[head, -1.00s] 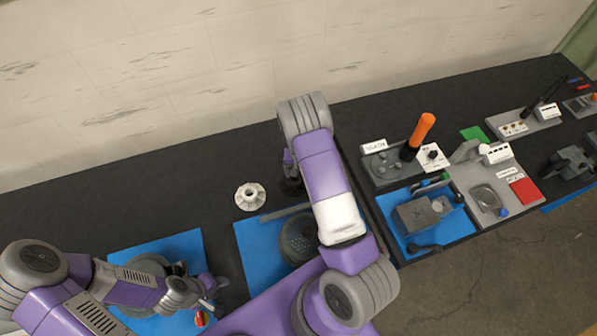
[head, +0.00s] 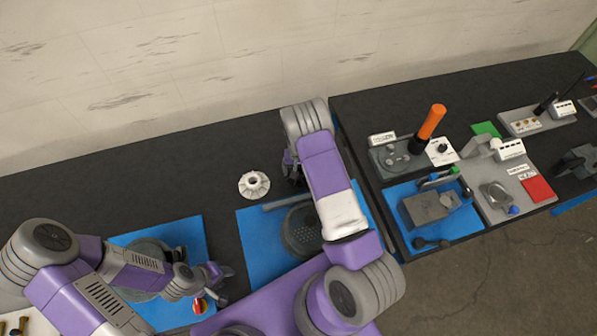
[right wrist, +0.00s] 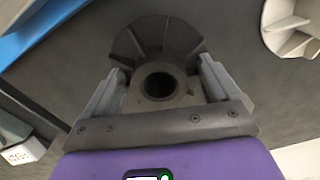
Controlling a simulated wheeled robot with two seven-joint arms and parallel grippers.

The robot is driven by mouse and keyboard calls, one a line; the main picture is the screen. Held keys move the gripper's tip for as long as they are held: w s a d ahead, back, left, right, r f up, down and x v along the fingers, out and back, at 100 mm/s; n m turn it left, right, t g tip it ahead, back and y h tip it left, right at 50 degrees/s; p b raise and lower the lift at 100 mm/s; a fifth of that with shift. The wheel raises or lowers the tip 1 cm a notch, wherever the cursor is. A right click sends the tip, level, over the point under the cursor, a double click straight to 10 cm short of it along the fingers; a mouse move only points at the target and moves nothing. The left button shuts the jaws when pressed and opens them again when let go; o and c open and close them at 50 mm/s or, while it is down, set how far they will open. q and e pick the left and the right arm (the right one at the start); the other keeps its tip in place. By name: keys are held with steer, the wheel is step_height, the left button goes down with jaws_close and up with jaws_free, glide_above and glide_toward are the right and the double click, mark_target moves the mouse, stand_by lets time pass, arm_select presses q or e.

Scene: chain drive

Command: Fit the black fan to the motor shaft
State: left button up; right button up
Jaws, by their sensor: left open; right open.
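The black fan (right wrist: 155,42) lies flat on the dark table in the right wrist view, its round hub facing the camera. My right gripper (right wrist: 160,72) is open, with one finger on each side of the hub; I cannot tell whether they touch it. In the head view my right arm mostly hides this gripper and the fan. A dark round body with small holes (head: 300,229), perhaps the motor, lies on the middle blue mat, partly behind my right arm. I cannot make out its shaft. My left gripper (head: 222,284) is open and empty at the left blue mat's right edge.
A white fan (head: 254,184) lies on the table left of my right gripper, and its edge shows in the right wrist view (right wrist: 292,25). Another dark round part (head: 146,254) sits on the left mat. An orange-handled station (head: 430,124) stands right. The table's back left is clear.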

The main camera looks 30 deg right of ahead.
steer(key=c, duration=1.2)
steer(key=shift+r, duration=0.1)
